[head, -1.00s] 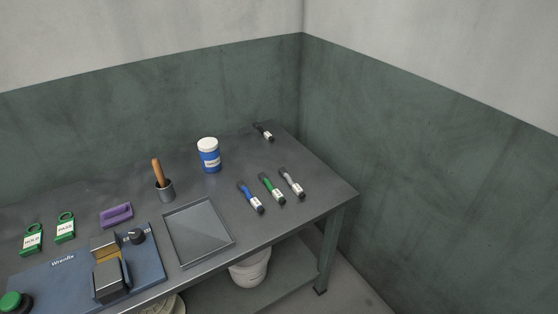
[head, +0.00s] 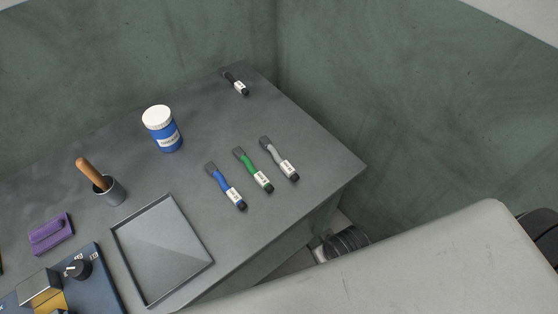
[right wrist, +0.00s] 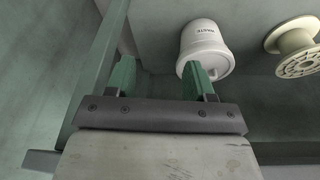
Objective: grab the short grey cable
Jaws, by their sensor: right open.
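The short grey cable (head: 275,153) lies on the dark table in the head view, the rightmost of a row of three short cables. It has a dark connector at each end and a white label near its front end. My right gripper (right wrist: 160,75) shows in the right wrist view, its two green fingers apart with nothing between them. It is low, by the table's underside, and apart from the cable. My left gripper is in neither view.
Green (head: 252,169) and blue (head: 225,185) cables lie left of the grey one. A black cable (head: 234,81) lies at the back corner. A grey tray (head: 118,252) and a blue-white jar (head: 161,129) stand further left. A white bucket (right wrist: 206,45) and pale spool (right wrist: 296,62) sit beneath.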

